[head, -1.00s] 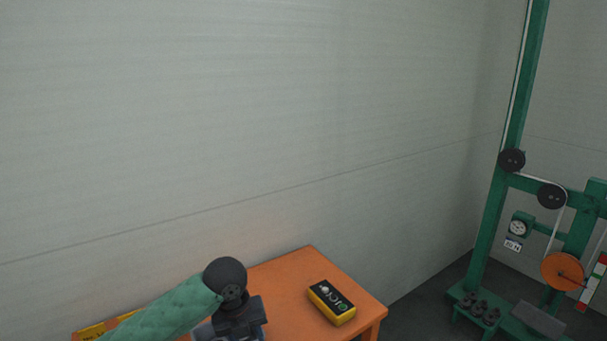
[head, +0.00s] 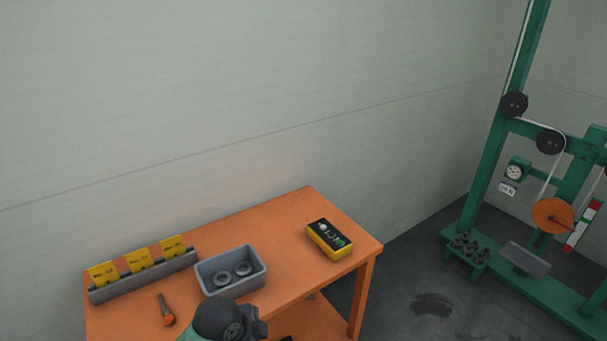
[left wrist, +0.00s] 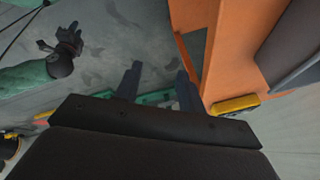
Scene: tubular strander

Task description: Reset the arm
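My left arm's dark round joint (head: 218,318) shows at the bottom of the head view, in front of the orange table. In the left wrist view my left gripper (left wrist: 158,72) has its two dark fingers apart, with nothing between them. My other arm, green with a dark wrist, is at the upper left of that view. Its gripper, my right one (left wrist: 69,38), is small and dark there, over the floor, and its finger gap is unclear. The right gripper is outside the head view.
The orange table (head: 290,215) bears a grey bin (head: 205,279) with two rings, a rack with yellow cards (head: 138,260), an orange-handled tool (head: 167,312) and a yellow button box (head: 330,241). A green machine frame (head: 487,175) stands right. Floor between them is clear.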

